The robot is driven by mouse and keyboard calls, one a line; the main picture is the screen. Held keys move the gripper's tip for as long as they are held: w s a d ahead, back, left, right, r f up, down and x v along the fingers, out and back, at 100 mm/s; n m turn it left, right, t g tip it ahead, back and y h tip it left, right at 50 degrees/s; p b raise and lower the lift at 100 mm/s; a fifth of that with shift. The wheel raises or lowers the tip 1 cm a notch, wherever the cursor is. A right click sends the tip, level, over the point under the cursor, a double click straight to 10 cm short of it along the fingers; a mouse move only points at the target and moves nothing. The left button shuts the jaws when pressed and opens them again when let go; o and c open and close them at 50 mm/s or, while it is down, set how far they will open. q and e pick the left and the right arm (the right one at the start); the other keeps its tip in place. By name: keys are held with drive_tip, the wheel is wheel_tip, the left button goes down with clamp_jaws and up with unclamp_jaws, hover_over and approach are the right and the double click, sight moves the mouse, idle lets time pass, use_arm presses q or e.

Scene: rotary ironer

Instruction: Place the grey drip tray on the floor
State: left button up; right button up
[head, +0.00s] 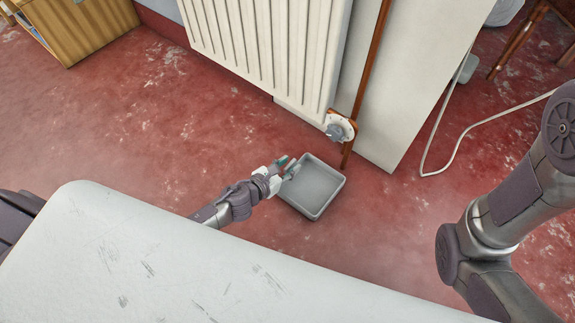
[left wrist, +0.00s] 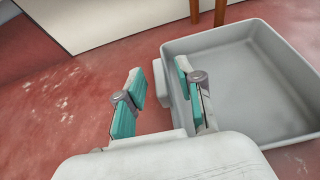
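The grey drip tray (head: 325,204) is a shallow, empty rectangular tray. It appears to rest level on the red floor below the radiator valve. In the left wrist view the tray (left wrist: 262,85) fills the right side, with a small grey tab on its near-left wall. My left gripper (head: 287,167) is at the tray's left side. In the left wrist view its teal-padded fingers (left wrist: 160,82) stand apart, with the tab between or just beyond them and a gap visible at the left finger. Contact is not clear. My right gripper is out of view.
A white radiator (head: 265,45) with a valve (head: 340,127) and brown pipe stands behind the tray. A white panel (head: 415,75) is to its right. A white worn surface (head: 180,265) lies in front. A pale cable (head: 465,140) crosses the floor at right.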

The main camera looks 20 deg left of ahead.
use_arm(q)
drive_tip(key=shift+r, duration=0.2)
drive_tip(key=p+v, duration=0.4)
drive_tip(key=v, duration=0.8)
drive_tip(key=shift+f, duration=0.1)
